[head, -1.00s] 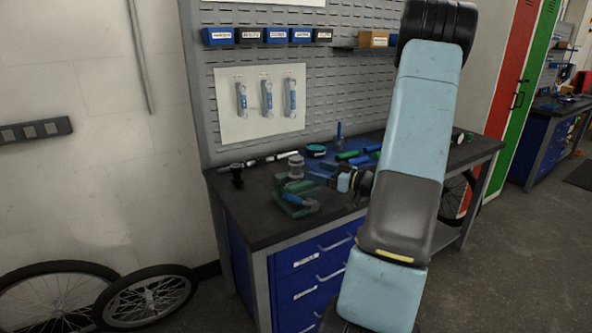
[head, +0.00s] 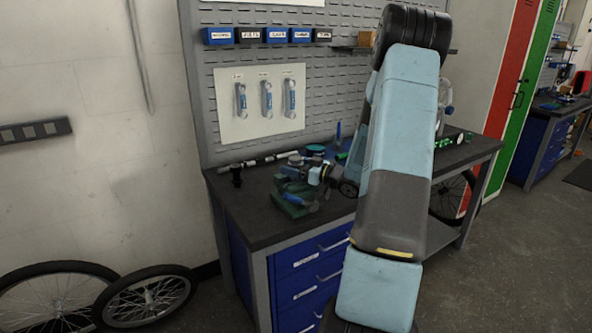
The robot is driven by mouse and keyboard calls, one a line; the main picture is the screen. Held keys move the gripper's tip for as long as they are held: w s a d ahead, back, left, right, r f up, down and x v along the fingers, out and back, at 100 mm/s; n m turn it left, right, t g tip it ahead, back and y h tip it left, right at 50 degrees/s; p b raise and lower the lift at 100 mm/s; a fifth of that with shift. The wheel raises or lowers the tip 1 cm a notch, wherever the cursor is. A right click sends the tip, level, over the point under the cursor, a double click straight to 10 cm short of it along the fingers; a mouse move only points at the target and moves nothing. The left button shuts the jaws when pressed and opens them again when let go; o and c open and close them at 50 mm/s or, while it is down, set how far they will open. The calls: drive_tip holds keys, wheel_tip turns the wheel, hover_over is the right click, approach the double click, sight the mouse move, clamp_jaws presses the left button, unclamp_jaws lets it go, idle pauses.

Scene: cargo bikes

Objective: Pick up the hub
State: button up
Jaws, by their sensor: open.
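A small grey round part, which looks like the hub (head: 295,159), sits upright above a green vise (head: 291,205) near the left end of the dark workbench. My gripper (head: 304,173) reaches in from the right and is right at the hub, its fingers at about the height of the hub's body. The jaws are open. The gripper hides the hub's lower part. I cannot tell whether the fingers touch the hub or stand around it.
A small black part (head: 236,175) stands at the bench's left end. A rod (head: 257,160) and a teal round container (head: 315,150) lie behind the vise. The pegboard (head: 225,95) rises behind the bench. Wheels (head: 148,297) lean by the wall at left.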

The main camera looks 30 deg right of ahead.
drive_tip(key=shift+c, duration=0.4)
drive_tip(key=c, duration=1.1)
drive_tip(key=shift+r, duration=0.15)
drive_tip(key=shift+r, duration=0.2)
wheel_tip(320, 180, up, 2)
drive_tip(key=shift+r, duration=0.15)
drive_tip(key=s+d+r, duration=0.2)
drive_tip(key=s+r, duration=0.1)
drive_tip(key=s, duration=0.1)
drive_tip(key=s+d+r, duration=0.3)
drive_tip(key=s, duration=0.1)
drive_tip(key=s+d+r, duration=0.2)
drive_tip(key=s+r, duration=0.1)
drive_tip(key=r, duration=0.1)
drive_tip(key=shift+s+d, duration=0.35)
drive_tip(key=shift+s, duration=0.05)
